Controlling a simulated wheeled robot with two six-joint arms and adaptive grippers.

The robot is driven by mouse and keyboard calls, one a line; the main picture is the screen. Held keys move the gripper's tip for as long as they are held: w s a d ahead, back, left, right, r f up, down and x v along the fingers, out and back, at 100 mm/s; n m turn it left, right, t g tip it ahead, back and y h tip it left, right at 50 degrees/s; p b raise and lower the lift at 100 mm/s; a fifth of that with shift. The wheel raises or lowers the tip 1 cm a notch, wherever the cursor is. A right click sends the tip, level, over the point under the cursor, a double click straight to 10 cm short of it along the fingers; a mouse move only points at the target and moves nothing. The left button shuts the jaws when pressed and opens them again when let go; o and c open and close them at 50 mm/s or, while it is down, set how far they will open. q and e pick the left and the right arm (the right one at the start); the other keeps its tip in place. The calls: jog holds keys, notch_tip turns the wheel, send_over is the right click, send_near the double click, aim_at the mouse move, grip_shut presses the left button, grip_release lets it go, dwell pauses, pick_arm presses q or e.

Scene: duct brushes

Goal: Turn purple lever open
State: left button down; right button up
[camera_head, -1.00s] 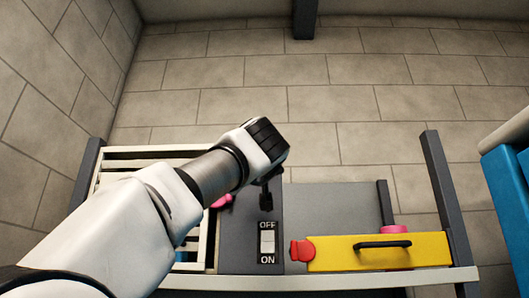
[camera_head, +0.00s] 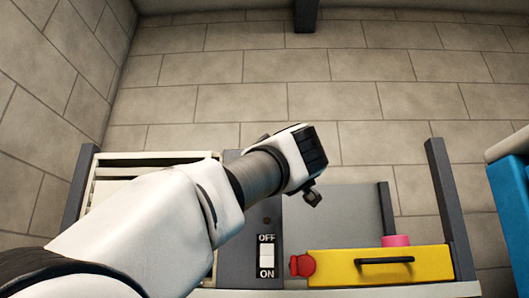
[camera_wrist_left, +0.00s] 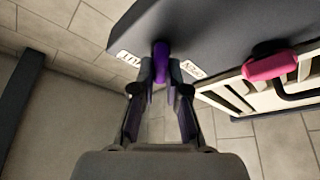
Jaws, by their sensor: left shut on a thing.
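The purple lever (camera_wrist_left: 161,58) shows in the left wrist view, sticking out from the edge of a dark grey panel (camera_wrist_left: 215,28). My left gripper (camera_wrist_left: 160,84) has its two fingers on either side of the lever and is shut on it. In the head view my left gripper (camera_head: 313,194) is at the end of the arm, above the dark panel area, and the lever is hidden there. My right gripper is not in view.
The head view shows an OFF/ON switch (camera_head: 266,256), a yellow box (camera_head: 335,264) with a black handle and red knob (camera_head: 303,265), and a pink piece (camera_head: 395,240) behind it. A slatted white frame (camera_head: 125,160) stands left. The wrist view shows a pink handle (camera_wrist_left: 270,67).

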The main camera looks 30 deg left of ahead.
pick_arm(q)
jog(key=shift+r+n+g+h+p, duration=0.15)
jog(key=shift+n+g, duration=0.4)
jog(key=shift+n, duration=0.9)
jog(key=shift+f+n+g+h+p, duration=0.1)
jog(key=shift+n+g+p, duration=0.3)
jog(key=shift+n, duration=1)
jog(key=shift+r+n+g+h+p, duration=0.1)
jog(key=shift+n+g, duration=0.55)
jog(key=shift+n, duration=0.8)
